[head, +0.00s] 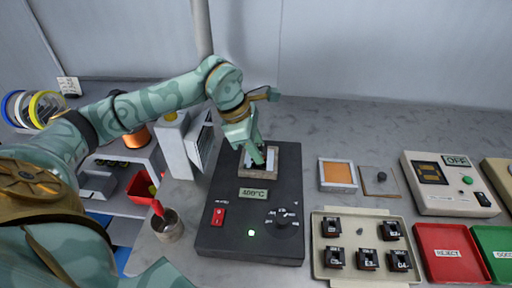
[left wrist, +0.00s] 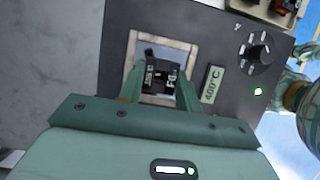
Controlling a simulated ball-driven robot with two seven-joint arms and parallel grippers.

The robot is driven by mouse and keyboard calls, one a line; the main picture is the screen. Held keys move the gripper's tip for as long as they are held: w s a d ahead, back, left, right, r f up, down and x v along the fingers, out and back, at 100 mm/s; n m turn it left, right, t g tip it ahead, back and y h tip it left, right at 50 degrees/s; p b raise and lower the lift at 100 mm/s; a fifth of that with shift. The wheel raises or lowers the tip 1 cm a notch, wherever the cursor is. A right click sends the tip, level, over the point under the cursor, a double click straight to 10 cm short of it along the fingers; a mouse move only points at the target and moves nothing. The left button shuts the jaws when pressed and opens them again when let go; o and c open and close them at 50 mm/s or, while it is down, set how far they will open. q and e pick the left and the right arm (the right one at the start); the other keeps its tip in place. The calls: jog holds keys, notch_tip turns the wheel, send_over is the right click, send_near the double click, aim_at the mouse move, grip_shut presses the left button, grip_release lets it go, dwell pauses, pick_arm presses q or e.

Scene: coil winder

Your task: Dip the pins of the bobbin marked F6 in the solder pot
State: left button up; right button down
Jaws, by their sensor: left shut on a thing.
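The solder pot (head: 232,238) is a black box with a 400°C display, a red switch, a knob and a lit green light. Its pale-framed square opening (head: 291,160) is at the back; the frame also shows in the left wrist view (left wrist: 190,46). My left gripper (head: 262,156) points down over this opening. In the left wrist view it is shut on a black bobbin (left wrist: 159,76), which lies in line with the opening. Its label looks like F6. Its pins are hidden, so I cannot tell whether they touch the solder.
A beige tray (head: 367,278) with several black bobbins stands right of the pot. A tester (head: 446,190), a red bin (head: 450,255) and a green bin (head: 495,246) are farther right.

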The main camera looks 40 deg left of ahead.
pick_arm(q)
jog(key=shift+r+p, duration=1.4)
jog(key=shift+r, duration=0.9)
